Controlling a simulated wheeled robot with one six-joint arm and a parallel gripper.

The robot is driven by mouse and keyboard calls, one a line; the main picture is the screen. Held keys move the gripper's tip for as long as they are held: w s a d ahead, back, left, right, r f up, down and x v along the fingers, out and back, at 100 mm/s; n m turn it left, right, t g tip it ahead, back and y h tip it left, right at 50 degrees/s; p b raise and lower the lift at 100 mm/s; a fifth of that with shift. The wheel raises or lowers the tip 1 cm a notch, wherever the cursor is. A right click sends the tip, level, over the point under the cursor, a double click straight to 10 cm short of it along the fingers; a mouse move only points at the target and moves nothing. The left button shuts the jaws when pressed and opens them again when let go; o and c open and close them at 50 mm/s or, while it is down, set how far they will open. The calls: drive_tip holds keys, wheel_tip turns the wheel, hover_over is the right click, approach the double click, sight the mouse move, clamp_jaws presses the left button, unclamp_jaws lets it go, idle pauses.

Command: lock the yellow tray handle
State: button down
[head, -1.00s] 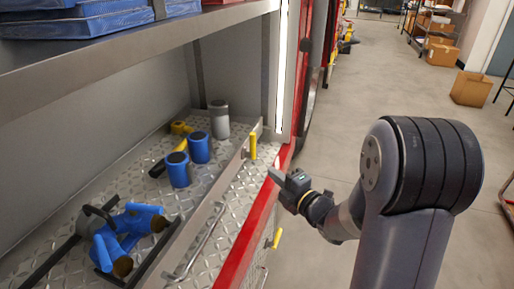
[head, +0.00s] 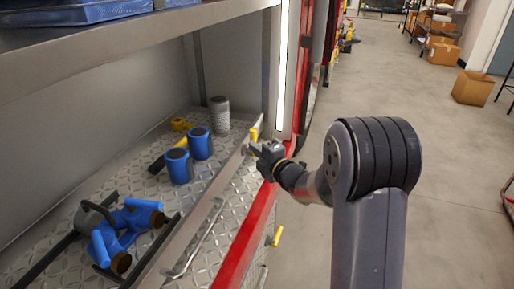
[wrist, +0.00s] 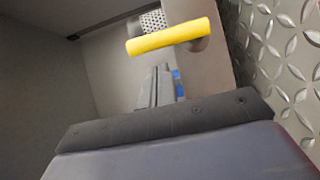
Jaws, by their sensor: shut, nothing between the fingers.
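The yellow tray handle (head: 255,133) is a short bar at the far end of the tray's front wall (head: 190,228), at the shelf's front edge. In the head view its lower part is hidden behind my gripper (head: 249,149). In the wrist view the yellow handle (wrist: 172,38) lies crosswise, slightly tilted, on a round pivot against a grey plate. My gripper (wrist: 162,85) is shut and empty. Its fingertips are close to the handle, just below it in the wrist view. I cannot tell whether they touch it.
Blue cylinders (head: 178,166), a grey cylinder (head: 219,115) and a blue fitting (head: 125,225) stand in the tray. A second yellow handle (head: 277,236) sits lower on the front. A metal shelf (head: 120,50) hangs above. The floor at right (head: 450,190) is clear nearby.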

drive_tip(key=shift+w+d, duration=0.15)
drive_tip(key=shift+w, duration=0.65)
